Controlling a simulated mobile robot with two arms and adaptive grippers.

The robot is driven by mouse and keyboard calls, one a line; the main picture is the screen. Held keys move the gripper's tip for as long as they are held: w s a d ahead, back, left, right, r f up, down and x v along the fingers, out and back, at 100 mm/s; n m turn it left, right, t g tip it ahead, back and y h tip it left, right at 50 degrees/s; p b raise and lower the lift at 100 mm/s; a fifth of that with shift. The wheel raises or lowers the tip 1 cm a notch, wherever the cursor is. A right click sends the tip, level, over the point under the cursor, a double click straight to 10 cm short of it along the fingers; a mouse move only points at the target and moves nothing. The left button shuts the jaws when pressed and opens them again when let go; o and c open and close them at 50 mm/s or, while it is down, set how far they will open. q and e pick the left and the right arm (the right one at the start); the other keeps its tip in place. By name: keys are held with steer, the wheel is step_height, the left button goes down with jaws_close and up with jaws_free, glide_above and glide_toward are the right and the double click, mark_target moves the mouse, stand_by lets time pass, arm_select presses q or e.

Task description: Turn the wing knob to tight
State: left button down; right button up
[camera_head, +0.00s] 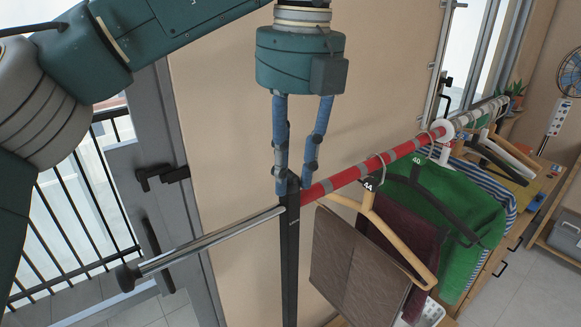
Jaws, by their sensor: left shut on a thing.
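A clothes rack has a dark upright post (290,255) with a horizontal rail across its top, silver on the left and red with grey bands on the right. My left gripper (294,180) points down from above, its blue fingers at the top of the post. It is shut on the wing knob there. The knob is small and mostly hidden between the fingertips, so its turn angle cannot be read. My right gripper is not in view.
Hangers with brown, maroon and green (455,205) garments hang from the red rail (375,163) on the right. A door with dark handles (160,175) stands at left. A wooden cabinet and a fan (570,73) are at far right.

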arm_select(q)
steer(key=shift+r, duration=0.15)
steer(key=c, duration=1.5)
jaws_free()
steer(key=shift+o, duration=0.2)
step_height(320, 180, up, 5)
steer(key=shift+w+d+r, duration=0.1)
steer(key=shift+d+r, duration=0.15)
steer(key=shift+r, duration=0.9)
